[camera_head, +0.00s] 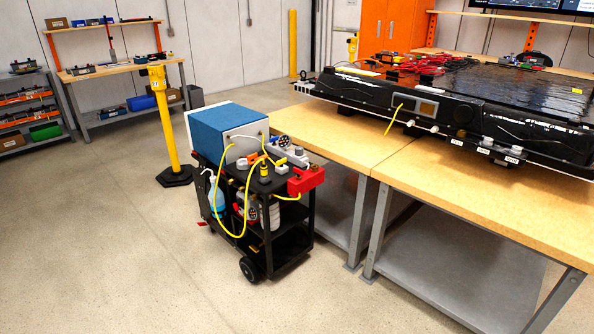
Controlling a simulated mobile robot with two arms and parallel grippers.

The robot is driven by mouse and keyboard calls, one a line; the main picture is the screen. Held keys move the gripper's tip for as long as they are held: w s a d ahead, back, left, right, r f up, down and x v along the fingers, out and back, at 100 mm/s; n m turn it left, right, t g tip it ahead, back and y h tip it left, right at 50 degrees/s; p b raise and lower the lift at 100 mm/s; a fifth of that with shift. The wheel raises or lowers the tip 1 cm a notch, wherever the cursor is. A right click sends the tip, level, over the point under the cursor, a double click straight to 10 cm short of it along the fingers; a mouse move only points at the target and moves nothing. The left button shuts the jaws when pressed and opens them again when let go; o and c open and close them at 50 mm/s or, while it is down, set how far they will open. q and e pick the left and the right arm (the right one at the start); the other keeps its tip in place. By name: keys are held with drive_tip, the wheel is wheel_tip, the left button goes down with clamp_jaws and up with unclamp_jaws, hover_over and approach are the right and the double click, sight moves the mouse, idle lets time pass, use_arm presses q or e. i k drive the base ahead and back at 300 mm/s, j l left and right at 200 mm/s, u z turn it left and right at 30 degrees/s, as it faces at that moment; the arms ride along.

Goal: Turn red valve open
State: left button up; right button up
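I cannot make out a clear red valve in the head view. A red block-like part (306,179) sits at the right front corner of the top of a black wheeled cart (276,243). A yellow hose (218,205) loops over the cart, and a yellow line also runs near the red part. Whether the red part is the valve, and its turned position, is too small to tell. Neither of my grippers shows in the view.
A blue and white box (222,130) stands on the cart. A wooden workbench (480,190) with a large black battery pack (470,110) stands right of the cart. A yellow post (163,115) stands behind left. The floor (120,260) at the left front is clear.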

sight(299, 172)
drive_tip(key=i+l+z, duration=0.1)
drive_tip(key=i, duration=0.75)
